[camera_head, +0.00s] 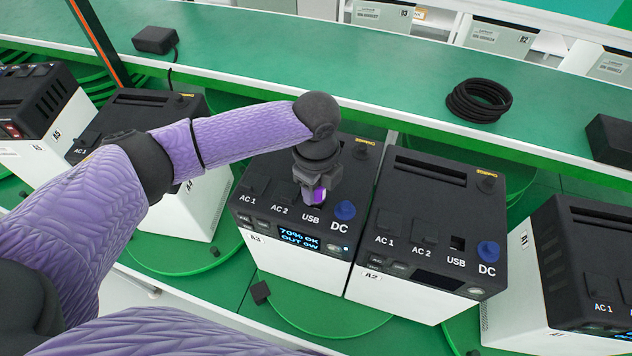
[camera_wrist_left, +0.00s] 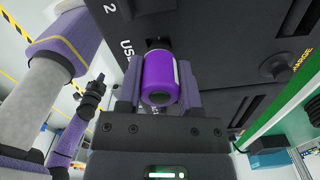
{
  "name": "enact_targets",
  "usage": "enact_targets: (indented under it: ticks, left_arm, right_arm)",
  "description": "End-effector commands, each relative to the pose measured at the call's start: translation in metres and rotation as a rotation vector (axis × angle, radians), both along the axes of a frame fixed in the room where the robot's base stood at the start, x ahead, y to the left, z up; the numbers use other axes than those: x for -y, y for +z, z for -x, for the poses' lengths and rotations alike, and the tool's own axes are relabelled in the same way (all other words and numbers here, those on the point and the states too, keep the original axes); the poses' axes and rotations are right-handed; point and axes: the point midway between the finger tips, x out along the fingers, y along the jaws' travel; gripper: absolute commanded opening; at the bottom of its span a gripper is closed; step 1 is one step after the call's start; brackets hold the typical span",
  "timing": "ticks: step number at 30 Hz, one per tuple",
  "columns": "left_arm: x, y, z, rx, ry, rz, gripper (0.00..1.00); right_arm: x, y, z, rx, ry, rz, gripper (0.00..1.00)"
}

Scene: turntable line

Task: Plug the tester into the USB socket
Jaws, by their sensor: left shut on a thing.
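The tester is a small purple cylinder (camera_head: 317,197), held upright by my left gripper (camera_head: 316,190) over the top of the black-and-white box A3 (camera_head: 262,223). The left gripper is shut on it. The tester's purple body (camera_wrist_left: 160,76) also shows between the left fingers (camera_wrist_left: 158,92) in the left wrist view. Its far end is at the USB socket of A3, just behind the USB label; tester and fingers cover most of the socket. I cannot tell whether the plug is inside. In the left wrist view, a dark gripper (camera_wrist_left: 96,90), seemingly my right one, hangs far off; its jaws are unclear.
A blue knob (camera_head: 345,210) stands beside the USB place on A3. Box A2 (camera_head: 425,225) sits close on the right, with an open USB socket. More boxes stand left and right on the green turntable. A black cable coil (camera_head: 479,101) lies on the green counter behind.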

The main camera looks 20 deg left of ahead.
Motion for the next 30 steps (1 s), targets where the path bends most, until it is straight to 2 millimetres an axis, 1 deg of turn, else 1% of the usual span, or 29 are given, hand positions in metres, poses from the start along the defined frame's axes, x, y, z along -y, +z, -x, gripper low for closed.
enact_targets:
  ticks: [25,26,27,29,30]
  left_arm:
    - [0.0,-0.017,0.0,0.0,0.0,0.001,0.0]
    - [0.0,-0.018,0.0,0.0,0.0,0.001,0.48]
    - [0.0,-0.017,0.0,0.0,0.0,0.001,0.56]
    - [0.0,-0.017,0.0,0.0,0.0,0.001,0.69]
    - [0.0,-0.017,0.0,0.0,0.0,0.001,0.78]
  right_arm:
    - [0.001,-0.007,0.0,0.0,0.0,0.002,0.0]
    - [0.001,-0.007,0.0,0.0,0.0,0.002,0.0]
    - [0.001,-0.007,0.0,0.0,0.0,0.002,0.0]
    - [0.001,-0.006,0.0,0.0,0.0,0.002,0.0]
    - [0.001,-0.006,0.0,0.0,0.0,0.002,0.0]
